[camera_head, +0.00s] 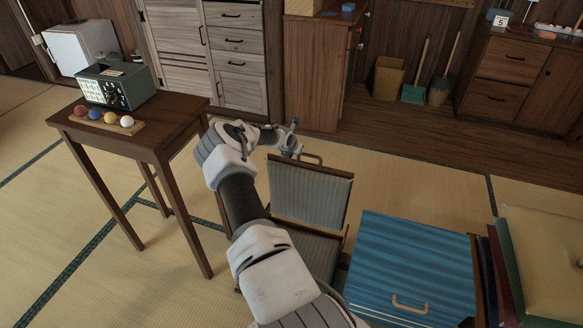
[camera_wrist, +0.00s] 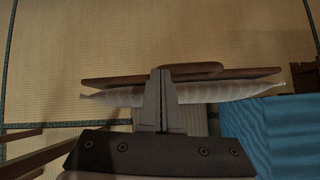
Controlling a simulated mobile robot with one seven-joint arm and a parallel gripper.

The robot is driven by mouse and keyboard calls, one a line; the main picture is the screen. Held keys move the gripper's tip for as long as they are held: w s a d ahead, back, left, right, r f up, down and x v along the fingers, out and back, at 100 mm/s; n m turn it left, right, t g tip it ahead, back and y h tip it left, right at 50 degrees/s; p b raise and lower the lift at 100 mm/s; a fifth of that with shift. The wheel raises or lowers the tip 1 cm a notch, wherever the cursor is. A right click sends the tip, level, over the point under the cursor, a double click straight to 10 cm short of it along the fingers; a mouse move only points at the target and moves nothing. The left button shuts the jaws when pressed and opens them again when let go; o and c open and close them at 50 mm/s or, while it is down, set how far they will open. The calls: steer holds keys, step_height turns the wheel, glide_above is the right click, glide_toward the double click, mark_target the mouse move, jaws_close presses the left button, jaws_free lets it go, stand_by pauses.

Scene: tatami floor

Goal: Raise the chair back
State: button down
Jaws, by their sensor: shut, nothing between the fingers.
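The chair back (camera_head: 309,194), a grey ribbed panel in a brown wooden frame, stands raised and nearly upright above the chair seat (camera_head: 303,250) in the head view. A curved wooden handle shows at its top edge. My gripper (camera_head: 294,134) is just above and behind the top left of the chair back. In the wrist view the chair back (camera_wrist: 225,95) is seen from above as a narrow band, and my gripper (camera_wrist: 161,75) is shut with its fingers together, empty, in front of its middle. I cannot tell whether the fingers touch it. My forearm hides the chair's left side.
A blue box (camera_head: 415,262) with a handle stands close to the right of the chair. A wooden side table (camera_head: 160,138) with a radio (camera_head: 116,86) and several small balls stands to the left. Tatami floor behind the chair is clear.

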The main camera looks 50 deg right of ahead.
steer(key=shift+w+d+b, duration=0.3)
steer(key=shift+d+b, duration=0.15)
steer(key=shift+d, duration=0.25)
steer(key=shift+w+d+b, duration=0.25)
steer(key=shift+d+b, duration=0.25)
steer(key=shift+d, duration=0.15)
steer(key=shift+w+d+b, duration=0.3)
steer(key=shift+d+b, duration=0.15)
steer(key=shift+d, duration=0.25)
steer(key=a+r+p, duration=0.4)
steer(key=r+p, duration=0.2)
steer(key=r, duration=0.5)
steer(key=shift+s, duration=0.35)
steer(key=shift+a, duration=0.1)
